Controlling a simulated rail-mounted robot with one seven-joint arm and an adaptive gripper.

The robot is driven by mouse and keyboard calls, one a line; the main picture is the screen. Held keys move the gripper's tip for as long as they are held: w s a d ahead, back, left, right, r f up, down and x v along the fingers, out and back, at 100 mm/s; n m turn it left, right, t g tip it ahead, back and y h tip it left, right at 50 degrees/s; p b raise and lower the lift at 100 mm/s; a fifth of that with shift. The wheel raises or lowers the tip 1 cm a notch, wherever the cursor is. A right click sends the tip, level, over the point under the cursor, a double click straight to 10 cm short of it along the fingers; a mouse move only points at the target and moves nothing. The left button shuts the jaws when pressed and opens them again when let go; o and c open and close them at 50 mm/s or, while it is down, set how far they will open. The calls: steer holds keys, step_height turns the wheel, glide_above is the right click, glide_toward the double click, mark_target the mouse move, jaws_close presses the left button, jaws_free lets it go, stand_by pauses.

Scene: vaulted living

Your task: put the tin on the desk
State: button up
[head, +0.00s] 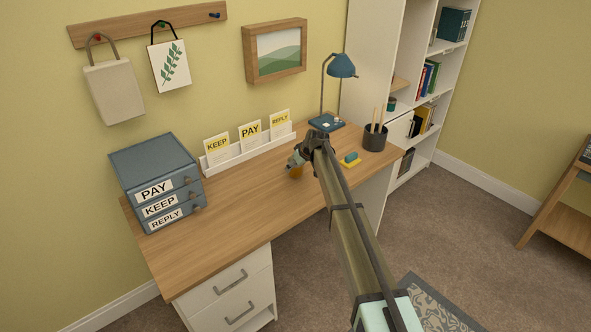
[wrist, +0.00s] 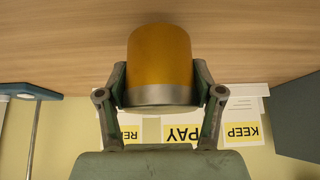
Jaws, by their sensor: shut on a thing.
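The tin (wrist: 160,58) is orange-yellow with a silver band at one end, and it sits between my gripper's two fingers in the wrist view. My gripper (wrist: 161,86) is shut on its sides. In the head view my gripper (head: 299,160) is over the back middle of the wooden desk (head: 235,208). Only a small orange part of the tin (head: 296,173) shows there, below the fingers. The tin is at or just above the desk top; I cannot tell whether it touches.
A letter rack (head: 246,149) with KEEP, PAY and REPLY cards stands along the wall. A blue-grey drawer box (head: 150,166) is at the left. A lamp (head: 341,68), a dark pen cup (head: 375,138) and a yellow sponge-like item (head: 350,161) are at the right. The desk's front left is clear.

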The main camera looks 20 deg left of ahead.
steer(key=shift+f, duration=1.1)
steer(key=shift+f, duration=0.15)
steer(key=o, duration=1.2)
steer(key=shift+o, duration=0.2)
steer(key=shift+r, duration=0.25)
steer(key=b+v, duration=0.2)
steer(key=v, duration=1)
steer(key=shift+f, duration=0.1)
